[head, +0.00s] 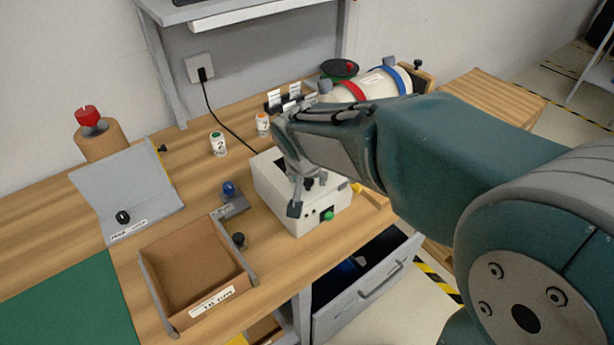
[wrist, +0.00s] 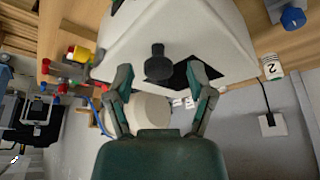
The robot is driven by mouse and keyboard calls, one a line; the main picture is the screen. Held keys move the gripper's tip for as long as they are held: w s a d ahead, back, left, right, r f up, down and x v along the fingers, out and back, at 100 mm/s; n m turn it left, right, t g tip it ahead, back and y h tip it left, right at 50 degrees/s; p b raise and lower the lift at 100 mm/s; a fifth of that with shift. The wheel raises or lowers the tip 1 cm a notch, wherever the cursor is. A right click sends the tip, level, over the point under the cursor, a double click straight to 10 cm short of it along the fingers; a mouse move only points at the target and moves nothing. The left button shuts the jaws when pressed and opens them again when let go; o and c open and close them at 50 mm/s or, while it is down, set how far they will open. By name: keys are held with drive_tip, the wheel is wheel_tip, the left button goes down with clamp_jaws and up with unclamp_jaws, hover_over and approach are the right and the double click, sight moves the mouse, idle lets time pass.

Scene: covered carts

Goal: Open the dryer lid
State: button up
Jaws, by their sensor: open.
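A white box (head: 272,200), which looks like the dryer, stands on the wooden bench with a green button (head: 328,216) on its front. Its top is partly hidden by my gripper in the head view. My gripper (head: 301,197) is open over the box, fingers pointing down. In the wrist view the white box (wrist: 205,35) fills the top middle. A black knob (wrist: 158,64) on it shows between my open fingertips (wrist: 161,76), with space on both sides. A dark opening or patch lies beside the knob. I cannot tell whether the fingers touch the box.
An open cardboard-coloured tray (head: 195,265) and a small blue-knobbed device (head: 230,193) are left of the box. Numbered bottles (head: 218,144) and a banded cylinder (head: 370,85) stand behind. A grey sloped panel (head: 125,190) is further left. An open drawer (head: 365,290) juts out below the bench.

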clamp_jaws()
drive_tip(key=shift+r, duration=0.15)
drive_tip(key=shift+w+a+r+g+h, duration=0.1)
drive_tip(key=shift+w+r+g+h, duration=0.1)
drive_tip(key=shift+r, duration=0.15)
drive_tip(key=shift+w+a+r+g+h, duration=0.1)
drive_tip(key=shift+r+g, duration=0.1)
drive_tip(key=shift+r, duration=0.1)
drive_tip(key=r, duration=0.1)
drive_tip(key=g, duration=0.1)
drive_tip(key=w+r+h, duration=0.1)
drive_tip(key=shift+a+r+g, duration=0.3)
drive_tip(key=shift+a, duration=0.05)
drive_tip(key=w+a+r, duration=0.3)
drive_tip(key=w+a, duration=0.2)
drive_tip(key=w, duration=0.3)
drive_tip(key=w+a+r, duration=0.4)
drive_tip(key=w+a, duration=0.2)
drive_tip(key=w, duration=0.2)
drive_tip(key=shift+w+a+r+n, duration=0.1)
drive_tip(key=shift+r+n, duration=0.05)
drive_tip(key=shift+n, duration=0.15)
